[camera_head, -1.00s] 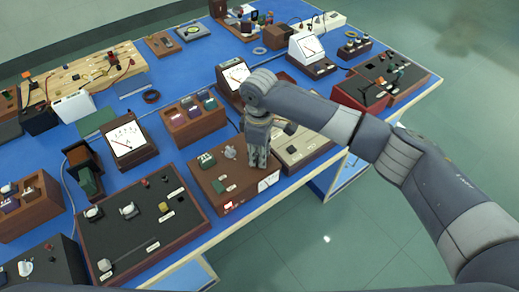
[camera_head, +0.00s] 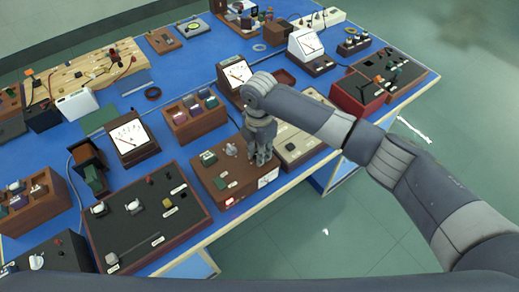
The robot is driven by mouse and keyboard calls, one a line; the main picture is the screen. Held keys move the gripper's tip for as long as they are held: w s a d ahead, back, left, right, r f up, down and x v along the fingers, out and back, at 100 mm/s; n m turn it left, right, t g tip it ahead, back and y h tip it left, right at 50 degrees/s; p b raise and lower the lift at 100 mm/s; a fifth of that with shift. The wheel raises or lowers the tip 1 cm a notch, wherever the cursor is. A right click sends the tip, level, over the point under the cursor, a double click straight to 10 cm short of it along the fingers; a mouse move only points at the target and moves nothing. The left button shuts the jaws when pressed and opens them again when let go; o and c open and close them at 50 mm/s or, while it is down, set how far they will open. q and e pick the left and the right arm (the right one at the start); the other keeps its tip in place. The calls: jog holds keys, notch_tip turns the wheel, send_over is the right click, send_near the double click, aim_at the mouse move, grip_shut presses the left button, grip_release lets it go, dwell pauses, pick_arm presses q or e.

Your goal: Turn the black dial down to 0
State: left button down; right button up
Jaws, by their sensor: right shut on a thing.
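My right gripper (camera_head: 262,160) comes down from above onto the right part of the top of a brown box (camera_head: 228,183) near the front edge of the bench. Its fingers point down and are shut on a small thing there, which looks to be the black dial. The fingers hide the dial, so I cannot read its setting. White labels and a small red-lit display (camera_head: 229,201) also show on the box. My left gripper is not in view.
A dark panel box (camera_head: 150,225) with knobs stands to the left. A beige-topped box (camera_head: 300,145) sits close on the right. Analog meters (camera_head: 130,138) and a brown block with slots (camera_head: 195,120) stand behind. The blue bench top is crowded.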

jog(key=n, duration=0.3)
jog(key=shift+n, duration=2)
jog(key=o, duration=1.1)
jog(key=shift+r, duration=0.15)
notch_tip(320, 180, up, 12)
jog(key=shift+f, duration=0.1)
